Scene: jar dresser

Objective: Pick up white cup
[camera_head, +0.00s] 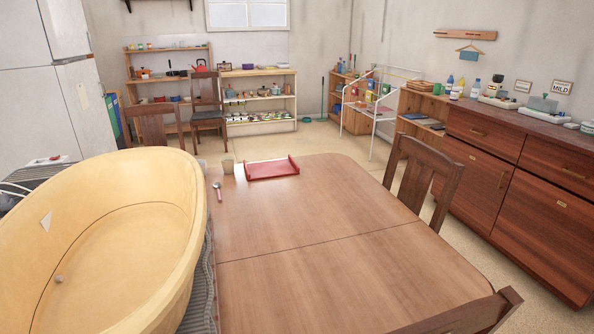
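I cannot tell for sure which one is the white cup. Neither of my grippers shows in the head view.
The yellow tub (180,215) fills the left foreground. A spoon (218,188) lies near the table's left edge. Wooden chairs (420,175) stand around the table. A dark wood dresser (520,190) with small items runs along the right wall. The table's middle is clear.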

